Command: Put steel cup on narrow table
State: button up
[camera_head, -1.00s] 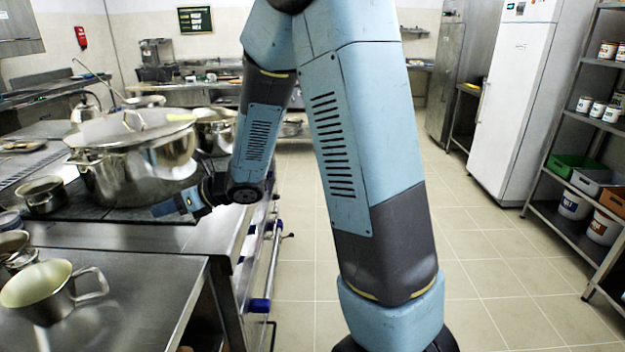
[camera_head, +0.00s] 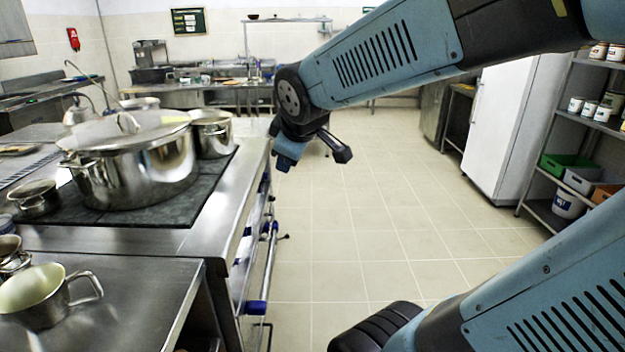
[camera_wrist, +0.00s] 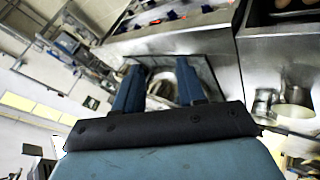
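A steel cup (camera_head: 42,298) with a pale inside and a side handle stands on the steel counter at the lower left of the head view. My gripper (camera_head: 287,160) hangs over the aisle, right of the stove counter's edge, well away from the cup. In the wrist view my gripper (camera_wrist: 159,72) has its two blue fingers spread, with nothing held between them. I cannot tell for sure which surface is the narrow table.
A large lidded stockpot (camera_head: 135,165) stands on the dark hob (camera_head: 170,212) with smaller pots around it. A shelf rack (camera_head: 570,130) and a white fridge (camera_head: 508,130) stand at the right. The tiled floor (camera_head: 350,230) between is clear.

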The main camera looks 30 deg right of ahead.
jog(key=s+a+m+g+y, duration=0.1)
jog(key=s+m+g, duration=0.1)
jog(key=s+m, duration=0.6)
jog(key=s, duration=0.4)
jog(key=shift+m+g, duration=0.4)
jog(key=shift+s, duration=0.2)
